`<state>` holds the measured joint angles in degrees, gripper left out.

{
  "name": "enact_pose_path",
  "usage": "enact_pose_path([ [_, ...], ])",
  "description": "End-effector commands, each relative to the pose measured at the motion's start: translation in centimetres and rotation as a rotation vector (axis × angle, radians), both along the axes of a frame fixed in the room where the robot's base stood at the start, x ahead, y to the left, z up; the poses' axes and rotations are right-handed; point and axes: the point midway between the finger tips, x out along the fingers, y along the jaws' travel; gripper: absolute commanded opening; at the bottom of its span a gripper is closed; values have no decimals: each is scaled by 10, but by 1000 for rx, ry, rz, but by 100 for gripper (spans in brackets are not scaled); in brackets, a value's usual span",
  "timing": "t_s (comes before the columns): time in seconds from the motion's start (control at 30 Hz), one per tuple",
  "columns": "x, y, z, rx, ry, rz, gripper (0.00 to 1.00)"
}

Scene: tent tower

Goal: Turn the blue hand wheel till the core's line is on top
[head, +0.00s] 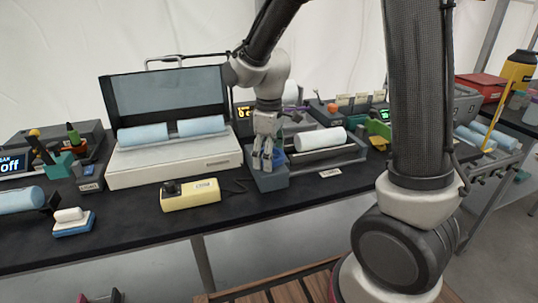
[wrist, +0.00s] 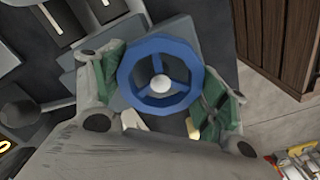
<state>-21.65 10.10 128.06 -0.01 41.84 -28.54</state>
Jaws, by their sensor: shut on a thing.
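The blue hand wheel (wrist: 160,74) is a ring with spokes and a pale hub, large in the middle of the wrist view. My gripper (head: 266,158) reaches down to it from above. In the wrist view its two green-padded fingers (wrist: 160,98) stand on either side of the wheel, shut on its rim. In the head view only a bit of the wheel (head: 279,157) shows behind the fingers. The white core (head: 320,139) lies level in the grey cradle (head: 345,154), to the right of the wheel. I cannot make out a line on the core in the head view.
A yellow box (head: 190,197) stands in front left of the cradle on the black bench (head: 130,215). A large open case (head: 175,163) with pale blue rolls stands left of my gripper. Small trays and tools crowd the bench behind. A small label lies before the cradle.

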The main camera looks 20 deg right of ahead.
Motion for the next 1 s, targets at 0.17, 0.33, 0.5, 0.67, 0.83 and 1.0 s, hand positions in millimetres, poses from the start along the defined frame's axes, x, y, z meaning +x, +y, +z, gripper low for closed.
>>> enact_pose_path([
  [0.17, 0, 0, 0, 0, 0, -35, 49],
  [0.33, 0, 0, 0, 0, 0, -122, 49],
  [0.5, 0, 0, 0, 0, 0, -248, 49],
  [0.67, 0, -1, 0, 0, 0, -371, 49],
  [0.83, 1, -1, 0, 0, 0, -485, 49],
  [1.0, 1, -1, 0, 0, 0, -568, 49],
])
